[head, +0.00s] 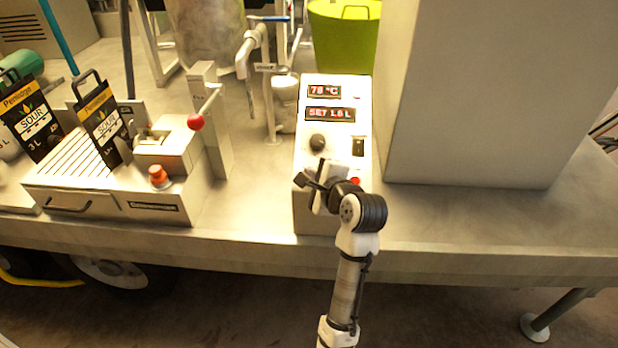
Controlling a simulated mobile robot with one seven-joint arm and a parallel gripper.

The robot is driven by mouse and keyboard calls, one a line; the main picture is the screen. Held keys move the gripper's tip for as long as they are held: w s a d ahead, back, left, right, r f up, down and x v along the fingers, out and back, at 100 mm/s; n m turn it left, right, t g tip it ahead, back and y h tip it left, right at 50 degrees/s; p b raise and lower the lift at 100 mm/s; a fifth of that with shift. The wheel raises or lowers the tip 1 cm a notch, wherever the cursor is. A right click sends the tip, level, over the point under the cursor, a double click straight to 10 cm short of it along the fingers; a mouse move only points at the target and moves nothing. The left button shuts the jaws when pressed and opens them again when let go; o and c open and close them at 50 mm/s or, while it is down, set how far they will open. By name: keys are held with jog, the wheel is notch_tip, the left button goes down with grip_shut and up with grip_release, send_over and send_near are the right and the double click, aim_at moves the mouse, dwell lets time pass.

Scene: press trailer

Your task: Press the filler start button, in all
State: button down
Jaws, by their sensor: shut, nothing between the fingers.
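A white filler control box (337,92) stands on the bench, with a sloping front panel. It has a "78 °C" display (323,91), a "SET 1.6 L" display (330,114), a black knob (317,142), a dark switch (358,147) and a red button (355,181). My gripper (312,178) is shut and empty over the lower left of the panel, below the knob. It hides that part of the panel, and I see no button there that I can name as start. I cannot tell whether it touches the panel.
A filling spout (246,58) is behind and left of the box, with a red-knobbed lever (196,122) further left. A grey block (470,100) is close on the right.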

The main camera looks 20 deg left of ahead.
jog(key=shift+w+f, duration=0.2)
jog(key=shift+f, duration=0.15)
jog(key=shift+w+a+f, duration=0.1)
jog(key=shift+w+f, duration=0.1)
jog(key=shift+f, duration=0.2)
dwell(0.8)
jog(key=shift+s+r+p, duration=0.4)
jog(key=shift+r+p, duration=0.35)
jog(key=shift+p, duration=0.3)
jog(key=r+p, duration=0.1)
jog(key=s+r+p, duration=0.1)
jog(key=r+p, duration=0.1)
jog(key=s+r+p, duration=0.1)
jog(key=p, duration=0.1)
jog(key=shift+s+d+r, duration=0.1)
jog(key=shift+d+r, duration=0.1)
jog(key=shift+d, duration=0.2)
